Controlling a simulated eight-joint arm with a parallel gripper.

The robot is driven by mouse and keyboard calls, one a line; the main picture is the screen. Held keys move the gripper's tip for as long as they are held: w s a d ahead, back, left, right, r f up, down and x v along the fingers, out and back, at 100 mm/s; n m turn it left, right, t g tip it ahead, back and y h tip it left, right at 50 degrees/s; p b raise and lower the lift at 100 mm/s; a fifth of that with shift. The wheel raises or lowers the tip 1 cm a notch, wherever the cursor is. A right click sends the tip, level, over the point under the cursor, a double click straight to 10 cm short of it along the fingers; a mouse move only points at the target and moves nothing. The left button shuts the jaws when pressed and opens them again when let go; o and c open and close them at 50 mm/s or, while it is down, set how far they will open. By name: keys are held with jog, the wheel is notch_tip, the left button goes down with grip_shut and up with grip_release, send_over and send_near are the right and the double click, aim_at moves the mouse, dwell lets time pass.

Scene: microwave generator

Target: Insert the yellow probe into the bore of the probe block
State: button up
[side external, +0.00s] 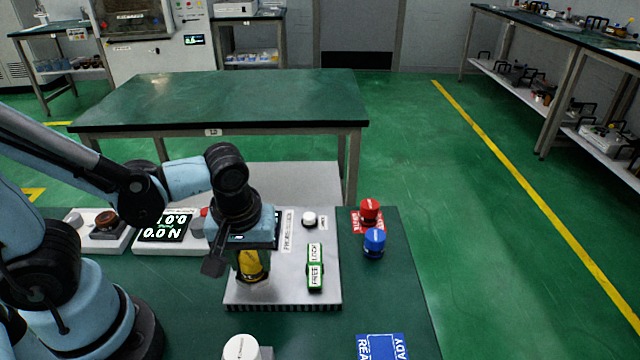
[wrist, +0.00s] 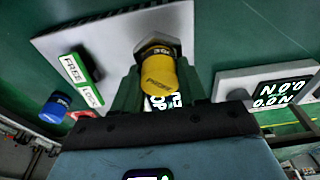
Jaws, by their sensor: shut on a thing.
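The yellow probe (wrist: 158,75) is between the two fingers of my gripper (wrist: 157,88) in the wrist view, and the gripper is shut on it. In the side view the probe (side external: 252,264) hangs below my gripper (side external: 250,270), over the left part of the pale probe block plate (side external: 290,285). In the wrist view a grey hexagonal fitting (wrist: 158,43) shows at the probe's far end, in front of the plate (wrist: 105,38). The bore is hidden behind the probe and fingers. I cannot tell whether the tip is in it.
A green FREE/LOCK switch (side external: 315,268) and a white knob (side external: 310,219) sit on the plate. Red (side external: 370,212) and blue (side external: 374,243) capped pieces stand to the right. A display box (side external: 165,228) stands left. A white round piece (side external: 241,347) is at the front.

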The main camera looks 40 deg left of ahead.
aim_at(248, 264)
jog(key=shift+f, duration=0.25)
jog(key=o, duration=1.1)
jog(key=shift+o, duration=0.2)
jog(key=shift+r, duration=0.15)
jog(key=shift+s+d+r, duration=0.6)
jog(key=shift+s+r, duration=0.05)
jog(key=shift+r, duration=5.25)
jog(key=w+a+f+m+t+h, duration=0.1)
jog(key=w+a+f+m+t, duration=0.1)
jog(key=w+a+m+t, duration=0.4)
jog(key=shift+m, duration=1.5)
jog(key=shift+w+a, duration=0.1)
